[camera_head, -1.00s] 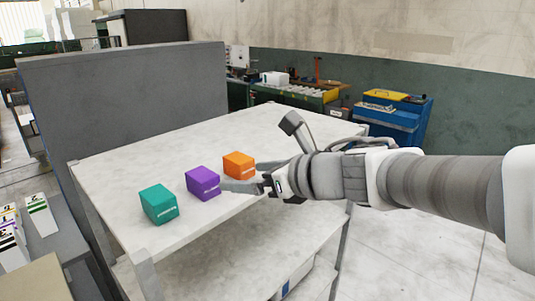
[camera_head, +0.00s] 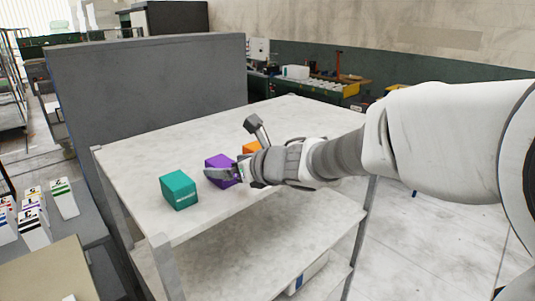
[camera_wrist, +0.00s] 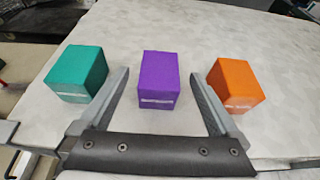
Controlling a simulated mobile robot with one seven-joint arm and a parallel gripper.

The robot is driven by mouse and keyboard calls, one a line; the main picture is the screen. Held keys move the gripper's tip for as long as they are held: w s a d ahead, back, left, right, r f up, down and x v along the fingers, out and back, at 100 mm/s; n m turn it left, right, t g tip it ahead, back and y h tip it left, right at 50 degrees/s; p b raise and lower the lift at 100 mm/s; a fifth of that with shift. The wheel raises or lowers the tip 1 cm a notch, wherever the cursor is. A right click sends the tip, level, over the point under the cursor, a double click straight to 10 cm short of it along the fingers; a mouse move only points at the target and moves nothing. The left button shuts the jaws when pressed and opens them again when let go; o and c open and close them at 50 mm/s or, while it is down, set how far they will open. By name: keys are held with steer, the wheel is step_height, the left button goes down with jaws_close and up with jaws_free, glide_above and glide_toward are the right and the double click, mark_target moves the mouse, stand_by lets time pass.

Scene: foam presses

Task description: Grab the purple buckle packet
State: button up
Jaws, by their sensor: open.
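The purple buckle packet (camera_head: 217,164) is a small box standing on the pale shelf top (camera_head: 250,210), between a teal box (camera_head: 179,190) and an orange box (camera_head: 251,147). In the wrist view the purple packet (camera_wrist: 158,78) is centred ahead, with a pale label low on its front. My gripper (camera_wrist: 160,82) is open and empty; its two fingers reach along either side of the packet's near part, with gaps on both sides. In the head view my gripper (camera_head: 218,174) hides part of the packet and my wrist covers part of the orange box.
The teal box (camera_wrist: 76,72) is close to the left finger and the orange box (camera_wrist: 236,84) close to the right finger. A grey panel (camera_head: 150,95) stands along the back left edge of the shelf. The shelf top behind the boxes is clear.

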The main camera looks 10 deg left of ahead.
steer(key=shift+x, duration=1.5)
steer(key=c, duration=1.4)
jaws_close()
steer(key=shift+r, duration=0.1)
